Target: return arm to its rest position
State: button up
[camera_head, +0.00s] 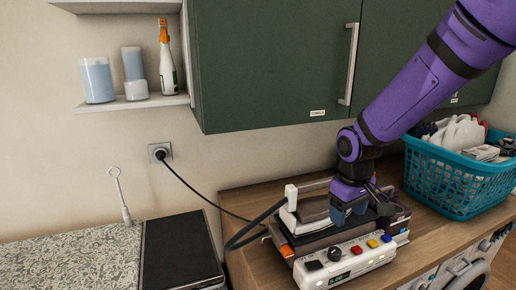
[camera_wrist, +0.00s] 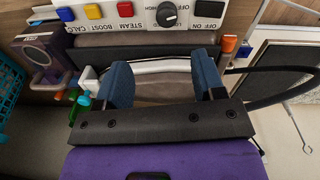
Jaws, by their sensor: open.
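My gripper (camera_head: 349,210) is at the end of my purple arm, low over the steam iron station (camera_head: 340,262) on the wooden counter. In the wrist view my gripper (camera_wrist: 164,80) shows two blue fingers spread apart. A pale handle-like bar (camera_wrist: 160,67) of the iron passes behind the fingertips and between them. I cannot tell whether the fingers touch it. The iron (camera_head: 309,208), white and dark, rests on the station and is partly hidden by my gripper. The station's front has a knob and coloured buttons.
A teal laundry basket (camera_head: 455,180) stands right of my arm. Green cabinets (camera_head: 270,65) hang above. A shelf (camera_head: 130,103) with containers and a spray bottle is at left. A patterned ironing surface (camera_head: 70,255) lies lower left. A black cord (camera_head: 205,197) runs to the wall socket.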

jog(key=s+d+r+m+t, duration=0.2)
jog(key=s+d+r, duration=0.1)
jog(key=s+r, duration=0.5)
jog(key=s+d+r+m+t, duration=0.2)
jog(key=s+d+r+m, duration=0.1)
jog(key=s+r, duration=0.6)
jog(key=s, duration=0.3)
jog(key=shift+d+r+t, duration=0.15)
jog(key=shift+r+t, duration=0.15)
jog(key=shift+c, duration=0.4)
dwell(0.6)
